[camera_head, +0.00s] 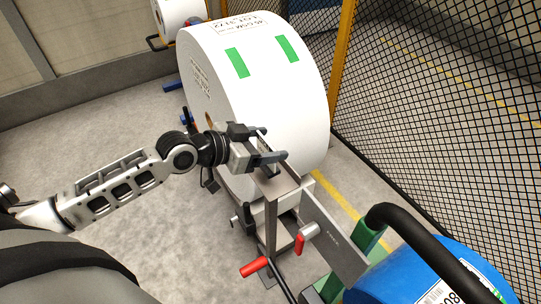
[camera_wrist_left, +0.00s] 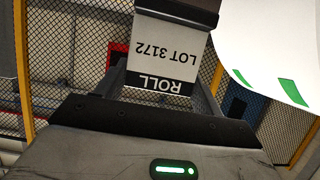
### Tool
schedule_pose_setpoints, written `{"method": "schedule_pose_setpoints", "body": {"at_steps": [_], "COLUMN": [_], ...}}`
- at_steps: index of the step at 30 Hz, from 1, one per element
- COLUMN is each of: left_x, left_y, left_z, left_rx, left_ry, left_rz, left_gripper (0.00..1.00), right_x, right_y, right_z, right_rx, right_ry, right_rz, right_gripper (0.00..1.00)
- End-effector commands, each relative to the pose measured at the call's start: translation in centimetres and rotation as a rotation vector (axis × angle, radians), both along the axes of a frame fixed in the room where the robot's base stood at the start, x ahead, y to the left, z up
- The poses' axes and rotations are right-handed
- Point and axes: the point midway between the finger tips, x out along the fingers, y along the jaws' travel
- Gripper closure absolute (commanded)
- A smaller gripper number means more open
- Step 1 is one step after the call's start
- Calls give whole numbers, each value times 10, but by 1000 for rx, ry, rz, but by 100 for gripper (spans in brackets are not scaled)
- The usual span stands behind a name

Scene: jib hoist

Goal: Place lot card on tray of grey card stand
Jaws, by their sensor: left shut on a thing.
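My left gripper (camera_head: 268,157) is shut on the lot card, just above the flat top of the grey card stand (camera_head: 270,228). In the left wrist view the white lot card (camera_wrist_left: 170,48) stands between the fingers (camera_wrist_left: 162,95). Its print reads upside down, "ROLL" on a black band and "LOT 3172". A dark edge crosses the card's far end there; I cannot tell whether it touches. In the head view the card is mostly hidden by the gripper. The stand's tray (camera_head: 276,183) is partly covered by the gripper. My right gripper is out of view.
A large white roll (camera_head: 255,85) with green tape stands right behind the gripper. A grey plate (camera_head: 334,240) and red handles (camera_head: 254,267) are close to the stand. A blue roll (camera_head: 425,278) and black bar lie front right. Mesh fence (camera_head: 440,100) closes the right; left floor is clear.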

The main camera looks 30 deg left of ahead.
Motion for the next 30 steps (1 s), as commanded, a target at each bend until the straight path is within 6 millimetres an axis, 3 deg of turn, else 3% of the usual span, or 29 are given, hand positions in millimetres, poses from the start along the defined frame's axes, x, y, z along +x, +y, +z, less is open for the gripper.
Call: {"method": "schedule_pose_setpoints", "body": {"at_steps": [8, 14, 26, 27, 28, 30], "left_x": [19, 18, 18, 18, 18, 18], "left_y": [-4, -3, -3, -4, -3, -3], "left_z": [-23, -50, -56, -54, -54, -54], "left_rx": [-1, 0, 0, 0, 1, 1], "left_ry": [-2, 0, -1, -1, 0, 0], "left_rz": [0, 1, 0, 0, 0, 0], "left_gripper": [57, 57, 57, 21, 13, 10], "right_x": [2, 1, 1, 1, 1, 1], "right_y": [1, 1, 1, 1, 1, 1], "right_z": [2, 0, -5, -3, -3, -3], "right_rx": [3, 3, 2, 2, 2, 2], "right_ry": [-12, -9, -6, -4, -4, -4], "right_rz": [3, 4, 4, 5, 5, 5], "right_gripper": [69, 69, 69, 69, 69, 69]}}
